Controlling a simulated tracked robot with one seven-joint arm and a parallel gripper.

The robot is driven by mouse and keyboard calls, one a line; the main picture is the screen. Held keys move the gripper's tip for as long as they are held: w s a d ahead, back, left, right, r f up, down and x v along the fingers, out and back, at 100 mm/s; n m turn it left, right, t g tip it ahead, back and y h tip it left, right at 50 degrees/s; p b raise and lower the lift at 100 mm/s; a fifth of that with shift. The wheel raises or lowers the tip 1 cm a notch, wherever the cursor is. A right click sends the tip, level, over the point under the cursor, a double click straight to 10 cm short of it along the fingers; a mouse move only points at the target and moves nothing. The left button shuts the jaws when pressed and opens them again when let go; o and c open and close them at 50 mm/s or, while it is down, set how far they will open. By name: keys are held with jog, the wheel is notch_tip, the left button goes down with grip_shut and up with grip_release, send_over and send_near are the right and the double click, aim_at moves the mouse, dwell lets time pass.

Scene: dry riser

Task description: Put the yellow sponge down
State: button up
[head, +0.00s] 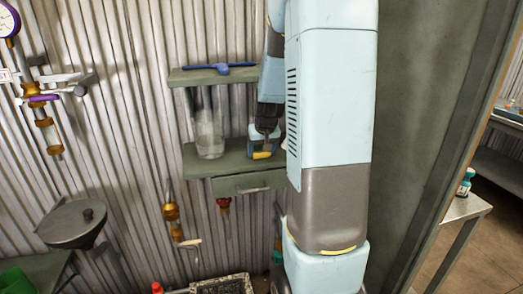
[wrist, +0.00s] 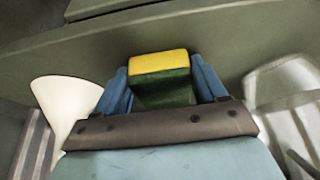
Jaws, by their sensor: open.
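The yellow sponge (wrist: 158,63), with a dark green lower layer, sits between the two blue fingers of my gripper (wrist: 162,78) in the wrist view. The fingers are open, one on each side of it; narrow gaps are hard to make out. In the head view the sponge (head: 262,155) shows as a small yellow patch at the fingertips of my gripper (head: 264,146), low over the lower green shelf board (head: 226,166). The sponge seems to rest on this board, but its underside is hidden. My arm covers the right end of the shelf.
A clear glass jar (head: 209,135) stands on the lower board, left of my gripper. A blue squeegee-like tool (head: 222,68) lies on the upper board (head: 190,78). A drawer (head: 245,183) is below. A white cone-shaped thing (wrist: 66,100) is left of my gripper in the wrist view.

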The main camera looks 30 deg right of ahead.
jog(key=shift+s+f, duration=0.1)
jog(key=shift+s, duration=0.05)
jog(key=w+v, duration=0.1)
jog(key=v, duration=1)
jog(key=s+a+r+n, duration=0.1)
jog(key=s+a+r, duration=0.1)
jog(key=s+a, duration=0.3)
jog(key=s+a+r+n+y, duration=0.1)
jog(key=s+a+r, duration=0.1)
jog(key=s+a, duration=0.4)
jog(key=s+a+r+n+t, duration=0.1)
jog(key=s+a+r, duration=0.1)
jog(key=s+a, duration=0.4)
jog(key=shift+s+a+r, duration=0.1)
jog(key=shift+s, duration=1.1)
jog(key=shift+s+a+r, duration=0.1)
jog(key=shift+s, duration=1.1)
jog(key=shift+o, duration=0.5)
jog(key=shift+d, duration=0.1)
